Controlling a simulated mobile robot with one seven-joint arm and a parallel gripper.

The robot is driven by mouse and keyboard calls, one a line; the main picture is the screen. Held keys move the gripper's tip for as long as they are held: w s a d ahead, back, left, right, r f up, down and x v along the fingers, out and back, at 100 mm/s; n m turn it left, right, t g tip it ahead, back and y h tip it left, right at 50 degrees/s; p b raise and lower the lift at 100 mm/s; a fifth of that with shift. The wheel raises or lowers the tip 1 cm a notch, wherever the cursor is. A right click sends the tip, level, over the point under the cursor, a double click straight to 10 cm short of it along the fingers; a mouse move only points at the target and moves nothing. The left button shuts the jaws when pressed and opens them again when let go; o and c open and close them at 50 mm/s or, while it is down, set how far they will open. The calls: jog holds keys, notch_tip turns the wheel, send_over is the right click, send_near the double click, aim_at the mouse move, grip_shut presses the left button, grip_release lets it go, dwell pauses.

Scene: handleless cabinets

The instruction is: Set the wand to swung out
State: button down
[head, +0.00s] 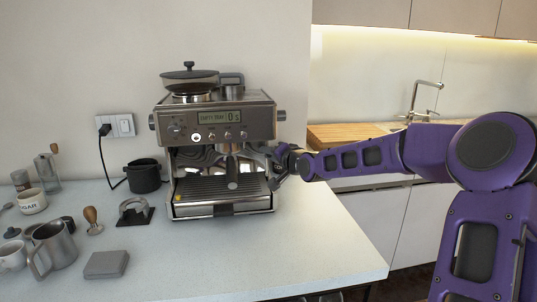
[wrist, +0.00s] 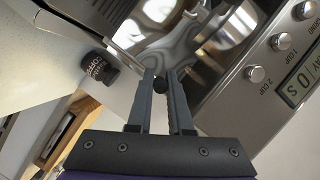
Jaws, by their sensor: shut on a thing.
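The espresso machine (head: 220,150) stands on the counter, its display lit. My gripper (head: 277,163) is at the machine's front right side, below the side knob. In the wrist view my gripper (wrist: 161,78) has its two fingers close together around a small dark piece, the wand (wrist: 160,86). Only this short dark part of the wand shows between the fingers; the rest is hidden or cannot be told from the shiny metal behind. In the head view my gripper and wrist cover the wand.
A milk jug (head: 56,248), a tamper (head: 92,220) and several cups stand on the left of the counter. A black knock box (head: 145,176) is beside the machine. The front right counter is clear.

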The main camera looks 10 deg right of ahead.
jog(key=shift+r, duration=0.15)
jog(key=shift+d+r+n+g+h+b, duration=0.15)
jog(key=shift+d+n+g+h+b, duration=0.35)
jog(key=shift+n, duration=0.75)
jog(key=shift+d+r+n+g+h+b, duration=0.15)
jog(key=shift+d+n+h, duration=0.45)
jog(key=shift+n+h, duration=0.5)
jog(key=c, duration=0.8)
grip_release()
jog(key=shift+c, duration=0.2)
jog(key=shift+d, duration=0.1)
